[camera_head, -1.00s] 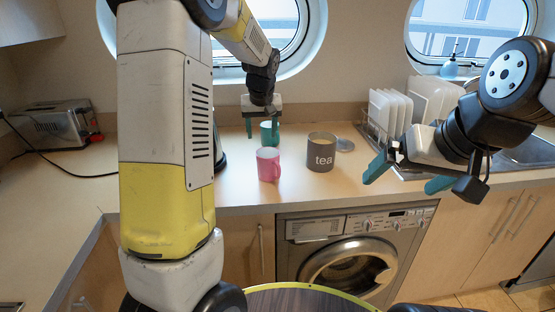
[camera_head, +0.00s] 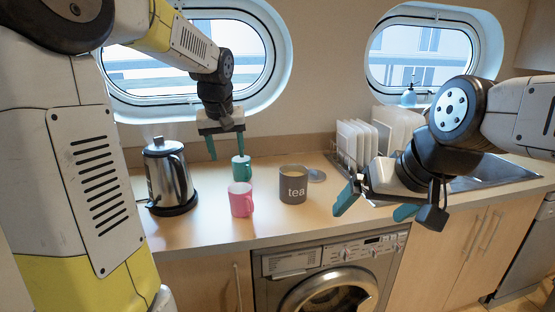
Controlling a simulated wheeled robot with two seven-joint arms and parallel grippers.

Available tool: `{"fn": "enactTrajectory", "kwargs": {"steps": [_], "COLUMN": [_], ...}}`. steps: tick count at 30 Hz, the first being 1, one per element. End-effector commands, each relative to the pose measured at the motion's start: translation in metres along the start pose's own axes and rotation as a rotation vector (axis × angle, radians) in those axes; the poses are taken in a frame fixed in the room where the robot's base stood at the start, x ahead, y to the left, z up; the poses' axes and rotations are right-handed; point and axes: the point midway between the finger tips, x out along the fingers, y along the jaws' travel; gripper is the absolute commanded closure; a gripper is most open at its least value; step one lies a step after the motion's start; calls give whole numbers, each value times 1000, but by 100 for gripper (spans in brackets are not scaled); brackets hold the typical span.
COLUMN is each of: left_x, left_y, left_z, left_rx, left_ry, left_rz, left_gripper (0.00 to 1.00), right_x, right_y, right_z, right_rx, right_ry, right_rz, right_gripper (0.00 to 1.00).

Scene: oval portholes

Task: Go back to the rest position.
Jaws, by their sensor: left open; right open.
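My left gripper (camera_head: 227,147) hangs with its fingers pointing down above the counter, open and empty. Its fingertips are spread apart near the top of the green mug (camera_head: 242,172); whether one touches the mug is hard to tell. My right gripper (camera_head: 375,206) is at the right, in front of the counter's front edge, with its teal fingers apart and nothing between them. The pink mug (camera_head: 241,203) stands in front of the green mug, and both are upright.
A steel kettle (camera_head: 168,177) is at the left. A dish rack with white plates (camera_head: 356,143) is behind my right gripper. A washing machine (camera_head: 322,280) sits below the counter.

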Motion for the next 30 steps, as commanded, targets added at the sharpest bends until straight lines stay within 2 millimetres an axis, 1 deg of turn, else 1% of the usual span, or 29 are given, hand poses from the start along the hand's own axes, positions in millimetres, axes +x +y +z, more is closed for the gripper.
{"fn": "enactTrajectory", "kwargs": {"steps": [1, 2, 3, 5, 6, 8, 9, 12, 15, 18, 21, 30], "left_x": [-19, -28, -39, -53, -62, -72, -78, -86, -89, -89, -89, -89], "left_y": [-5, -7, -10, -12, -13, -15, -16, -18, -18, -18, -18, -18], "left_z": [20, 32, 49, 75, 93, 119, 136, 174, 202, 219, 226, 227], "left_rx": [11, 23, 40, 66, 84, 112, 132, 173, 206, 226, 236, 237], "left_ry": [10, 13, 19, 29, 38, 53, 64, 89, 109, 121, 126, 126], "left_rz": [33, 52, 77, 110, 132, 159, 175, 205, 221, 231, 234, 234], "left_gripper": [43, 43, 43, 43, 43, 43, 43, 43, 43, 43, 43, 43], "right_x": [0, 0, 0, 0, 0, 0, 0, 0, 0, 0, 0, 0], "right_y": [0, 0, 0, 0, 0, 0, 0, 0, 0, 0, 0, 0], "right_z": [0, 0, 0, 0, 0, 0, 0, 0, 0, 0, 0, 0], "right_rx": [0, 0, 0, 0, 0, 0, 0, 0, 0, 0, 0, 0], "right_ry": [0, 0, 0, 0, 0, 0, 0, 0, 0, 0, 0, 0], "right_rz": [0, 0, 0, 0, 0, 0, 0, 0, 0, 0, 0, 0], "right_gripper": [0, 0, 0, 0, 0, 0, 0, 0, 0, 0, 0, 0]}}
